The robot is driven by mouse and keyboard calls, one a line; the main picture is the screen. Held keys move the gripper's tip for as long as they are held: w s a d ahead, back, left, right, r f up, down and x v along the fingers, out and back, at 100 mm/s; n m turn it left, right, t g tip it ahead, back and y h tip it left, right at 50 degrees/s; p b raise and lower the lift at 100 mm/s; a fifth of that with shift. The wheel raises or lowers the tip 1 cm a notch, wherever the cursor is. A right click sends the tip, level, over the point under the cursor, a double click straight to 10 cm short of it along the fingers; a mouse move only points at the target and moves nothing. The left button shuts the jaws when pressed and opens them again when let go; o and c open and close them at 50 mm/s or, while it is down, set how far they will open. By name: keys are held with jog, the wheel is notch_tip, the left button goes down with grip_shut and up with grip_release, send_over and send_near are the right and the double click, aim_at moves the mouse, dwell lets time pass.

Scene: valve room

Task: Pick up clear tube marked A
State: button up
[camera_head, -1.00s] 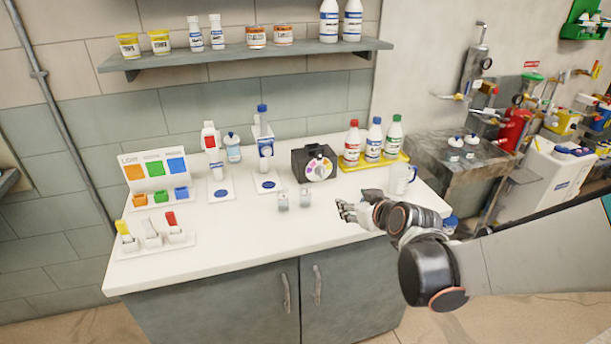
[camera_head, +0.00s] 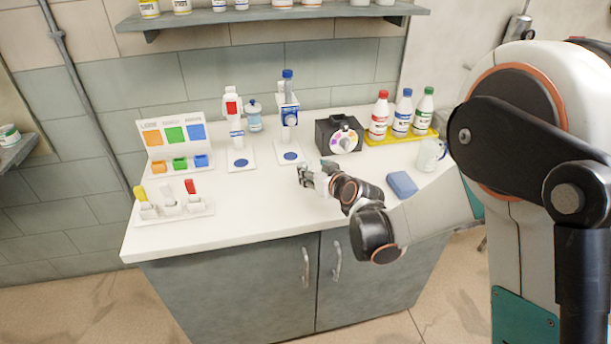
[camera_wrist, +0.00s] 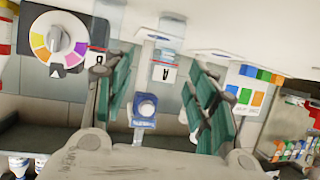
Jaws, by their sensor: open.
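The clear tube marked A (camera_wrist: 165,54) shows in the wrist view, with an upside-down A on its white label. It appears between the two green-padded fingers of my gripper (camera_wrist: 163,78). The fingers are open, with a gap to the tube on both sides. A second tube, marked B (camera_wrist: 97,58), is beside it, partly behind the left finger. In the head view my gripper (camera_head: 308,174) is low over the counter (camera_head: 250,215), and I cannot make out the tubes there. How deep tube A lies between the fingers is unclear.
A black box with a coloured dial (camera_head: 340,136) stands behind my gripper. A blue block (camera_head: 402,184) and a clear mug (camera_head: 431,154) are to the right.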

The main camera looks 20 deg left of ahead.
jog(key=shift+s+b+x, duration=0.2)
jog(key=shift+b+x, duration=0.95)
jog(key=shift+x, duration=1.65)
jog(key=shift+a, duration=0.1)
jog(key=c, duration=1.1)
